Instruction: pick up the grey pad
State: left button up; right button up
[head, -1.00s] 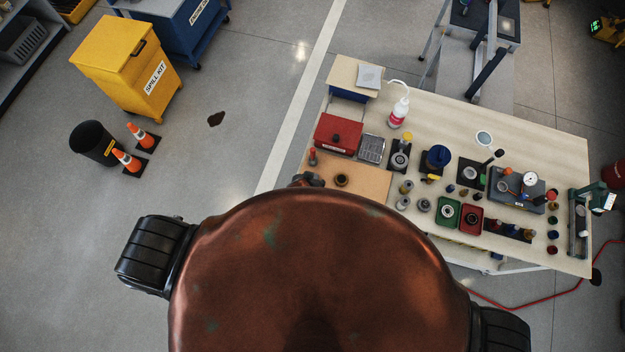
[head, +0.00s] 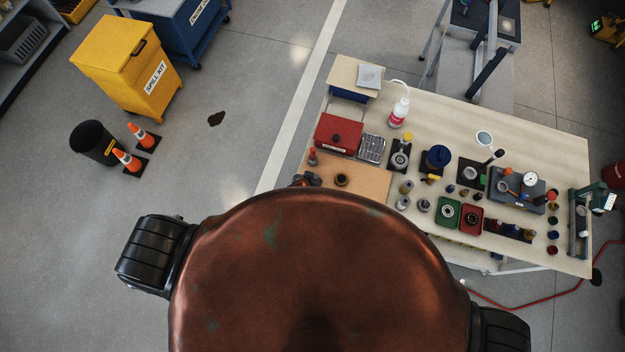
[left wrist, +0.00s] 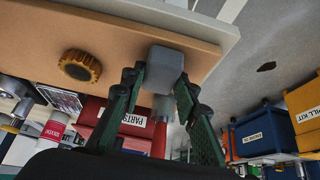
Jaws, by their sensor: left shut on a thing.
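The grey pad shows in the left wrist view as a small, smooth grey block (left wrist: 165,62) at the edge of a tan board (left wrist: 115,35). My left gripper (left wrist: 160,85) has its two green fingers on either side of the block and is shut on it. I cannot tell whether the block touches the board. In the head view only a dark bit of my left gripper (head: 306,180) shows at the board's near left corner; my body hides the rest and the block. My right gripper is not in view.
A brass ring (left wrist: 80,66) sits on the board near the gripper. A red parts box (head: 338,133), a red-topped item (head: 312,156) and a white bottle (head: 399,113) stand close by. Many small parts crowd the bench's right side.

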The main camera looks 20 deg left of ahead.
pick_arm(q)
jog(key=shift+r, duration=0.5)
notch_tip(320, 180, up, 2)
jog(key=shift+r, duration=0.2)
jog(key=s+r+b, duration=0.1)
jog(key=s+r, duration=0.8)
jog(key=s, duration=0.5)
jog(key=shift+a+r, duration=0.2)
jog(key=shift+r, duration=0.15)
